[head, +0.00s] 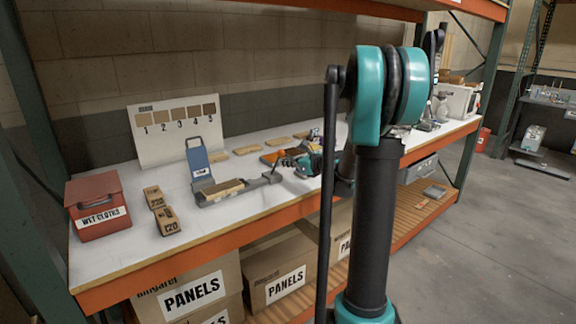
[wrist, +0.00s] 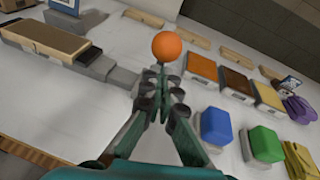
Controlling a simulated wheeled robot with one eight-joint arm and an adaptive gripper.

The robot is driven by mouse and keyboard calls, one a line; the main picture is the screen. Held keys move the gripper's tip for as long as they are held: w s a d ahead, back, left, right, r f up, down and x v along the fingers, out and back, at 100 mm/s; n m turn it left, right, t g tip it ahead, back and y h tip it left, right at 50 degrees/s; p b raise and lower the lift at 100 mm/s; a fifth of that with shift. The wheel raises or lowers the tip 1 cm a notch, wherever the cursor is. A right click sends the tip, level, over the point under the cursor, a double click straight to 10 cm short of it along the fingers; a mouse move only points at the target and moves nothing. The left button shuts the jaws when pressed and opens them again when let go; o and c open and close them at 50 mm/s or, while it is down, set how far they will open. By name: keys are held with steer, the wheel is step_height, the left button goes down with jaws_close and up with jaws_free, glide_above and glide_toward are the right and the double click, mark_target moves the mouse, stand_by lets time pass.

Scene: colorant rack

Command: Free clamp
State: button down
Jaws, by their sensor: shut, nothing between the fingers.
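The clamp is a grey fixture (head: 225,192) on the white worktop, with an upright blue plate (head: 199,158) at its back. A wooden block (head: 222,189) lies in it, and a grey arm reaches right from it. In the wrist view the fixture (wrist: 98,65) is at the left, with a dark-topped wooden block (wrist: 45,39) on it. An orange ball knob (wrist: 167,46) shows just beyond my fingertips; I cannot tell whether they touch it. My gripper (wrist: 160,75) is shut and empty. In the head view it (head: 287,160) is right of the fixture, partly hidden by my arm.
Coloured blocks, including a blue one (wrist: 217,127) and a green one (wrist: 262,144), stand right of my gripper. A red cloth box (head: 97,205) and sanding blocks (head: 167,220) are at the left. A numbered sample board (head: 177,128) stands behind. Bare worktop lies in front.

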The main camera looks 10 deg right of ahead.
steer(key=shift+r, duration=0.15)
steer(key=shift+w+a+r+g, duration=0.15)
steer(key=shift+w+g, duration=0.05)
steer(key=shift+g, duration=0.2)
steer(key=shift+w+a+r+g+h, duration=0.35)
steer(key=shift+w+r+g+h, duration=0.25)
steer(key=shift+w+r, duration=0.05)
steer(key=w+a+r+g+h, duration=0.1)
steer(key=w+a+g+h, duration=0.2)
steer(key=w+g, duration=0.3)
steer(key=shift+w+a+r+m+h, duration=0.35)
steer(key=shift+w+a, duration=0.35)
steer(key=shift+w, duration=0.7)
steer(key=shift+w+a, duration=0.1)
